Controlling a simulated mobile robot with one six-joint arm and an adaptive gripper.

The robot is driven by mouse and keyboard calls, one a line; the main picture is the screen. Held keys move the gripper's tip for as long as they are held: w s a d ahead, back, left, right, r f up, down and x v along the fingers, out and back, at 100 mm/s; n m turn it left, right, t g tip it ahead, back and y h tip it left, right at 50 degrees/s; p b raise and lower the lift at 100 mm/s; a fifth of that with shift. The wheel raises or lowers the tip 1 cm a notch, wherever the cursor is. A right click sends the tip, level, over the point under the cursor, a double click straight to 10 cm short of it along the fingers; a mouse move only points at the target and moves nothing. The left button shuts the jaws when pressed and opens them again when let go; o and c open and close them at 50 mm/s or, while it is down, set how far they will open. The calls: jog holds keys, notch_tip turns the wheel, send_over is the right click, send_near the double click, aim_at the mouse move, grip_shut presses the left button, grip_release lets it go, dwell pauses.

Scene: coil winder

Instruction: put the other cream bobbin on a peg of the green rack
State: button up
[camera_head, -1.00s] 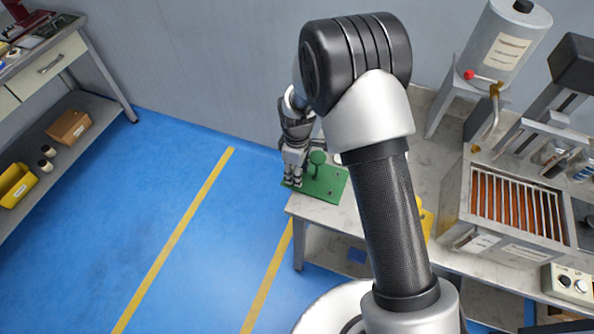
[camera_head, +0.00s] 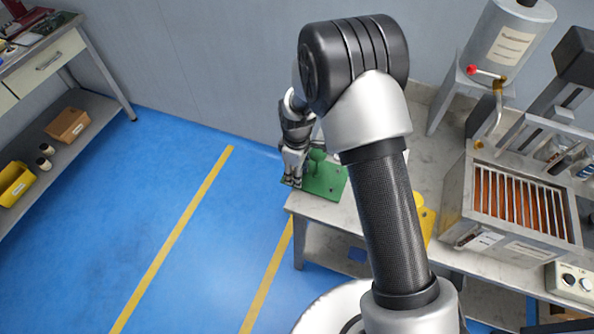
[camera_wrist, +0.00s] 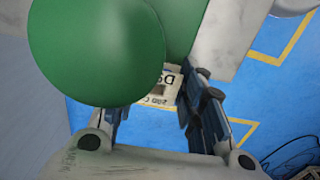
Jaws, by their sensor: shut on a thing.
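The green rack (camera_head: 325,187) lies on the near left corner of the pale bench. One peg with a wide round green top (camera_head: 317,156) stands on it, just right of my gripper (camera_head: 292,181). In the wrist view that round top (camera_wrist: 95,50) looms large at the upper left, close to the camera. My gripper (camera_wrist: 155,108) points down at the rack's left edge. Its fingers are shut on a cream, printed thing (camera_wrist: 166,84), apparently the cream bobbin, mostly hidden by the green top and fingers. Whether it touches the rack, I cannot tell.
A yellow object (camera_head: 426,222) on the bench is partly hidden behind my arm. A machine with a barred orange front (camera_head: 520,205) and a grey tank (camera_head: 503,45) stand at the right. Blue floor (camera_head: 200,270) is open left of the bench.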

jog(key=o, duration=1.2)
jog(key=shift+c, duration=0.2)
notch_tip(320, 180, up, 12)
jog(key=shift+r, duration=0.1)
jog(key=s+d+r+m+t, duration=0.1)
jog(key=s+d+r+m, duration=0.25)
jog(key=r, duration=0.45)
jog(key=s+d+r+m+t, duration=0.1)
jog(key=s+d+r+m, duration=0.2)
jog(key=s+d+r, duration=0.35)
jog(key=s+d+r+m+t, duration=0.1)
jog(key=s+d+r+m, duration=0.1)
jog(key=s, duration=0.6)
jog(key=s+d+r+m+t, duration=0.1)
jog(key=s+d+r+m, duration=0.2)
jog(key=s, duration=0.5)
jog(key=r+m, duration=0.1)
jog(key=m, duration=0.1)
jog(key=shift+d+r+m+t, duration=0.2)
jog(key=shift+m+t, duration=0.1)
jog(key=shift+m, duration=0.05)
